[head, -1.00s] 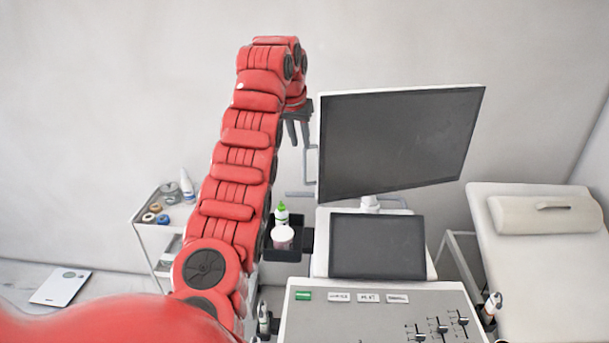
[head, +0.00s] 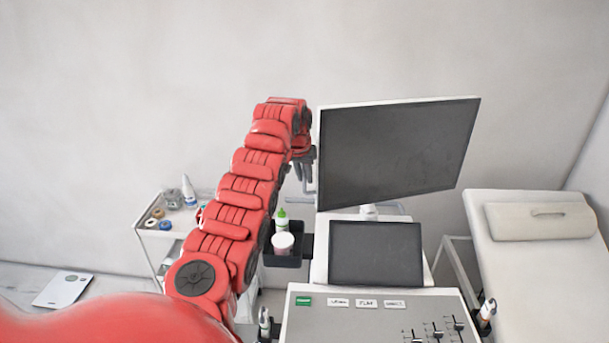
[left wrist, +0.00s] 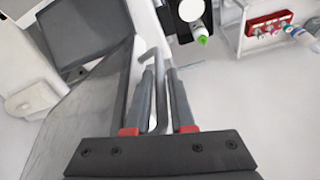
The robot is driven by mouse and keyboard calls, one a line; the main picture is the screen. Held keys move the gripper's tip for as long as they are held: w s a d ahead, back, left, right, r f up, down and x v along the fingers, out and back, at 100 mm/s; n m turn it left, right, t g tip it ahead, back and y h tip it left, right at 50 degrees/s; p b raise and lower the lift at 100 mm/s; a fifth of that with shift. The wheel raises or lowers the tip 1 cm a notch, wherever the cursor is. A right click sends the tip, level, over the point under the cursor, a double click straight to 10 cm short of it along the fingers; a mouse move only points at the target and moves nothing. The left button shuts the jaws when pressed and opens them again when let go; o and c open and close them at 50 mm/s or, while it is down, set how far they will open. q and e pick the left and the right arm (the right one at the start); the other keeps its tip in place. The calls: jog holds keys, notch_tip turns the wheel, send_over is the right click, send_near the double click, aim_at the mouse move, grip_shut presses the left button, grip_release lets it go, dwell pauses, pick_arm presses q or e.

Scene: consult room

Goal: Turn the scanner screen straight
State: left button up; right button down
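The scanner screen (head: 396,152) is a large dark panel with a white frame, standing on a short white neck. It is turned at an angle, its left edge looking taller and nearer than its right. It shows in part in the left wrist view (left wrist: 60,120). A bent grey handle (left wrist: 160,115) is at its left side. My left gripper (head: 305,170) is beside that edge. In the left wrist view its two fingers (left wrist: 162,85) are apart, on either side of the handle, with gaps visible. My right gripper is not in view.
Below the screen are a dark tablet-like panel (head: 375,253) and the console (head: 375,318). A black holder (head: 283,258) with a green-capped bottle (head: 281,221) and a white-lidded jar (head: 283,243) lies near my left arm. A trolley (head: 172,232) stands left, an examination couch (head: 530,265) right.

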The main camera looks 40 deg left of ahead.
pick_arm(q)
grip_shut()
dwell(1.2)
